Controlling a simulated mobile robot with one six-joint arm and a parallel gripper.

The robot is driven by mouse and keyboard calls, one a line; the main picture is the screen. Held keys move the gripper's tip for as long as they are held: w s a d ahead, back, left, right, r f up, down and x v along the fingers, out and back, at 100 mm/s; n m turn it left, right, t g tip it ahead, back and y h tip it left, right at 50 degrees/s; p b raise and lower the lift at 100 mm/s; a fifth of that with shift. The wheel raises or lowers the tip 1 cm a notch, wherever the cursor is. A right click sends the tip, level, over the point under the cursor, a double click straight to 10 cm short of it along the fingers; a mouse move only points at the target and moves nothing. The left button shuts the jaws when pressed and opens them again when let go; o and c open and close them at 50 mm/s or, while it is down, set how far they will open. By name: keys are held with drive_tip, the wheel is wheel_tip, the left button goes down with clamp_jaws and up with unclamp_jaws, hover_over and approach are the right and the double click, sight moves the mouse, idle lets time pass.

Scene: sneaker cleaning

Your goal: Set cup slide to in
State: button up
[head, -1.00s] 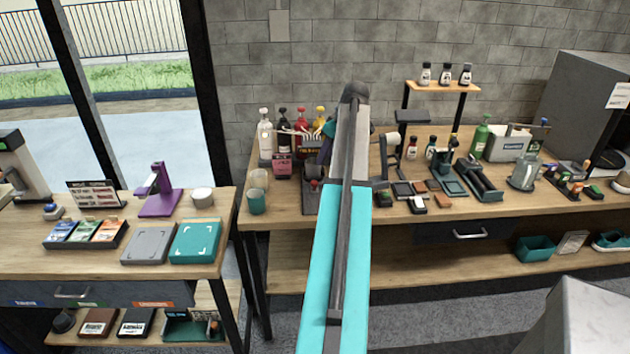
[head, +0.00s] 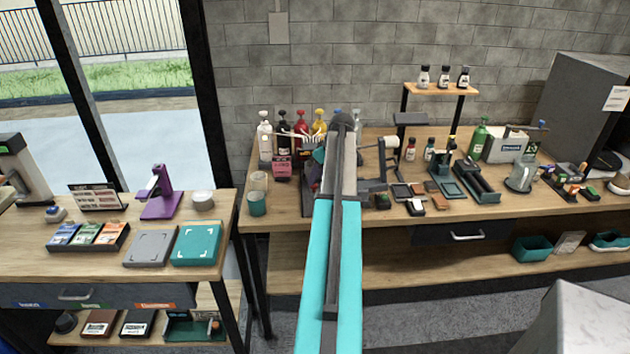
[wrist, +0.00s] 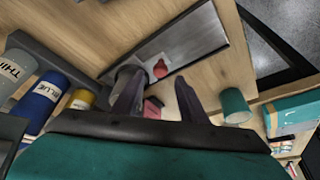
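Beyond the fingertips lies a flat grey metal plate (wrist: 200,40) with a small red knob (wrist: 161,68), which seems to be the cup slide. A grey rounded part (wrist: 126,73) sits beside the left finger and is partly hidden by it. I cannot tell whether the slide is in or out. In the head view my arm covers the gripper and most of this station; only a dark edge (head: 308,190) shows at its left.
Bottles, among them a blue one (wrist: 42,102) and a yellow one (wrist: 82,99), stand close at the left in the wrist view. A pink block (wrist: 152,108) is near the fingers. A teal cup (wrist: 235,105) stands at the right. Tools crowd the bench right of my arm.

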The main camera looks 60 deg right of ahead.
sight(316, 185)
drive_tip(key=shift+p+x, duration=0.4)
drive_tip(key=shift+x, duration=1.6)
drive_tip(key=shift+s, duration=0.1)
clamp_jaws()
